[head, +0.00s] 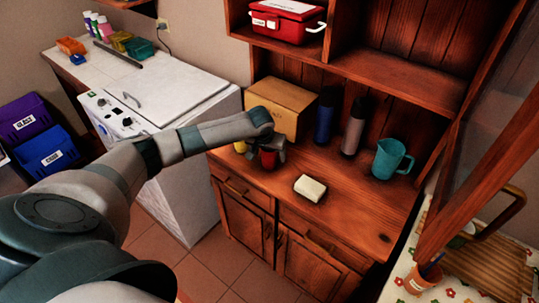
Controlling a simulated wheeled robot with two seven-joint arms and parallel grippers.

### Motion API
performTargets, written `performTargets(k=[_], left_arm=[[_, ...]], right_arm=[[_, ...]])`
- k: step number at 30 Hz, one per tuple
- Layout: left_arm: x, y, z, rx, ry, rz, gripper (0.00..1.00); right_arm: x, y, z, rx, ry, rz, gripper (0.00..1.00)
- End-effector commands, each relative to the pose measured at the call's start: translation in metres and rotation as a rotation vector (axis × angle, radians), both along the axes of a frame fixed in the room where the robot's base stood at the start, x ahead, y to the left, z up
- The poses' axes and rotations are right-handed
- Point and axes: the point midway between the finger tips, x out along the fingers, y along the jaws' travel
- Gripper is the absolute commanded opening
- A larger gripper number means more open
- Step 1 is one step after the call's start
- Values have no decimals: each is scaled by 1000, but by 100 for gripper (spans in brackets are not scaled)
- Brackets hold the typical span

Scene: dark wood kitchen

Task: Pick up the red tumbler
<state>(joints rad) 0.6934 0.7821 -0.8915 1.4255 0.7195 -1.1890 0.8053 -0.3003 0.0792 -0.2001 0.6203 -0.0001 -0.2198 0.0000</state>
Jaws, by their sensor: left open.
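The red tumbler (268,160) stands on the wooden cabinet's counter (335,212), near its front left. My left arm reaches in from the left, and my left gripper (270,150) is right at the tumbler, covering its upper part. The gripper is open. It looks to be around or just above the tumbler; I cannot tell whether the fingers touch it. My right gripper is not in view.
A yellow object (240,147) stands close left of the gripper. A cardboard box (283,108) is behind. Dark blue (325,118) and greyish (354,127) bottles, a teal pitcher (391,159) and a cream block (310,188) are to the right. The front right counter is clear.

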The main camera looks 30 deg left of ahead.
Motion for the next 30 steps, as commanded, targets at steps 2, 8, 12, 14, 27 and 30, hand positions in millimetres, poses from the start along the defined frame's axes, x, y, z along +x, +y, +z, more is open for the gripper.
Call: performTargets(k=[2,8,12,14,27,30], left_arm=[[1,0,-2,0,0,0,71],[1,0,-2,-1,-1,0,71],[1,0,-2,0,-1,0,71],[1,0,-2,0,-1,0,71],[1,0,-1,0,-1,0,28],[1,0,-1,0,-1,0,28]], right_arm=[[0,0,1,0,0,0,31],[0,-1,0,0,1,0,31],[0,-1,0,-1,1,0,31],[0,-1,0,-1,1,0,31],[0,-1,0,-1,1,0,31],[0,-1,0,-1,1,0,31]])
